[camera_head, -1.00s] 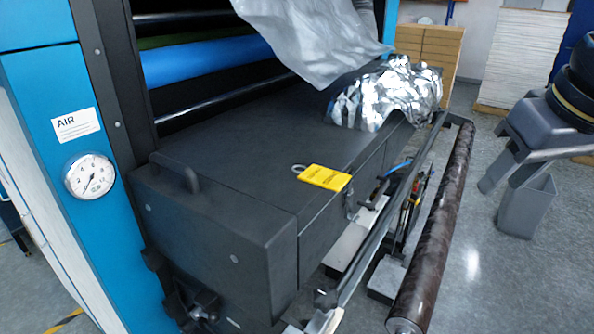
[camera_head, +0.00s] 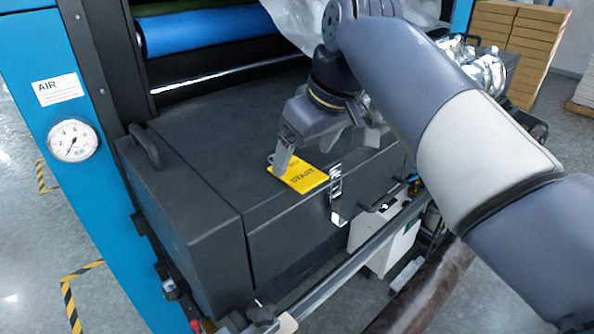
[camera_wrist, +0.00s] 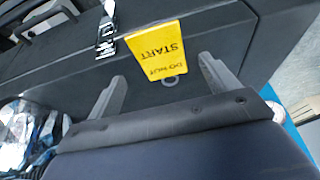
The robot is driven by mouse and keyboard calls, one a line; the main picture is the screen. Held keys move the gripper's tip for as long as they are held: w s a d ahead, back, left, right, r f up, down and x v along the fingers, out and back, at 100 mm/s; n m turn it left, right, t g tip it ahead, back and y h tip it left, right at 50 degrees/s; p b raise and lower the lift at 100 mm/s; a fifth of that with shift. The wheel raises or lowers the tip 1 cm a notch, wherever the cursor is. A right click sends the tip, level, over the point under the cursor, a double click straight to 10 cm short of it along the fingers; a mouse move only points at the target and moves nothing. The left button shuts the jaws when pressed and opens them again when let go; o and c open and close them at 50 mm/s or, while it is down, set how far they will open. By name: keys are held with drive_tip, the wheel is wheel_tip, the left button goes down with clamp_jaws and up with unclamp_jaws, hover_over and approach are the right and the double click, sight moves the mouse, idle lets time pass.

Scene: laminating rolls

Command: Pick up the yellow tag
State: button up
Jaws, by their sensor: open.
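The yellow tag (camera_head: 300,174) lies flat on the dark grey cover near its front edge. It has black lettering, and "START" is readable on it. In the wrist view the tag (camera_wrist: 154,49) shows just beyond the fingers, with its grey ring (camera_wrist: 169,82) between them. My gripper (camera_head: 297,152) is above the tag, pointing down, and one finger overlaps the tag's ring end in the head view. In the wrist view my gripper (camera_wrist: 163,72) is open, its two fingers apart with nothing held. I cannot tell whether the fingers touch the cover.
The cover (camera_head: 205,165) has a black handle (camera_head: 145,145) at its left and a metal latch (camera_head: 337,195) by the tag. Crumpled foil (camera_head: 487,72) lies at the right end. A dark roller (camera_head: 425,290) runs along the front right. The cover left of the tag is clear.

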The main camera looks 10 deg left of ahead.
sight(299, 175)
drive_tip(key=shift+x, duration=1.35)
drive_tip(key=shift+s, duration=0.15)
drive_tip(key=shift+c, duration=0.3)
drive_tip(key=c, duration=1)
